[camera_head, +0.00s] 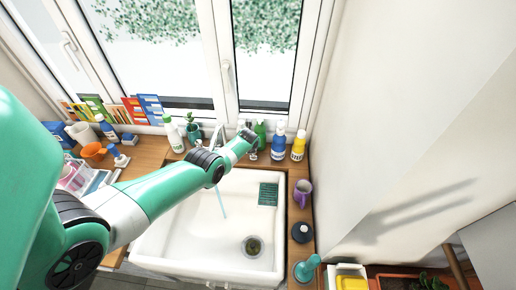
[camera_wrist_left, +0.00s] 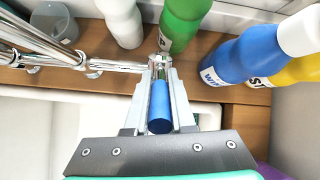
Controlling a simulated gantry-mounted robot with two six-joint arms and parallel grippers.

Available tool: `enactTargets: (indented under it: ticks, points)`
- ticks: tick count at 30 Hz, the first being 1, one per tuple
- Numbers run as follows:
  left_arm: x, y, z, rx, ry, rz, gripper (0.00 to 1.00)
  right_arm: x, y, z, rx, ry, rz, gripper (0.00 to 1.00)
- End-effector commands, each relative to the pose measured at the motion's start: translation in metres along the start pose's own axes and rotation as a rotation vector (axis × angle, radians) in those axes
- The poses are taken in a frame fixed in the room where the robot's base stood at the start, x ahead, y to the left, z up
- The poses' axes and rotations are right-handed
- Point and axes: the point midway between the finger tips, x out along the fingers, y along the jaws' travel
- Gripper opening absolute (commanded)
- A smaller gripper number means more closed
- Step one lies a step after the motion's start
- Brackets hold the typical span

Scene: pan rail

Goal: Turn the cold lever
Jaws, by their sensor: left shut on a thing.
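The chrome tap (camera_head: 217,133) stands at the back edge of the white sink, mostly hidden by my left arm; its pipes also show at the left of the left wrist view (camera_wrist_left: 60,58). A thin stream of water (camera_head: 222,203) falls into the sink. My left gripper (camera_head: 249,136) is at the right end of the tap. In the left wrist view (camera_wrist_left: 160,90) it is shut on the cold lever (camera_wrist_left: 160,108), a blue cylinder lying lengthwise between the fingers. Its chrome joint shows just beyond the fingertips. My right gripper is not in view.
A green bottle (camera_wrist_left: 183,22) and a white bottle (camera_wrist_left: 121,22) stand close behind the fingertips. A blue bottle (camera_head: 278,146) and a yellow bottle (camera_head: 299,146) stand to the right.

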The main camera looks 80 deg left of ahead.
Motion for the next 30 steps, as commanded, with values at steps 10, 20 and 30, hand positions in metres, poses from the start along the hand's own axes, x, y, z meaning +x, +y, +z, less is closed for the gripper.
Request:
enactTargets:
  ticks: [10, 20, 30]
  points:
    - [0.002, 0.0094, 0.0016, -0.01, 0.022, 0.012, 0.0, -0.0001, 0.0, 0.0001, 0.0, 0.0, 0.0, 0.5]
    - [0.0022, 0.0097, 0.0014, -0.01, 0.022, 0.013, 0.28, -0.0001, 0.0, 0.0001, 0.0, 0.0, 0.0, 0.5]
    - [0.0015, 0.009, 0.0027, -0.01, 0.02, 0.012, 0.52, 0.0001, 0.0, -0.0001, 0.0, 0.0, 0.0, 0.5]
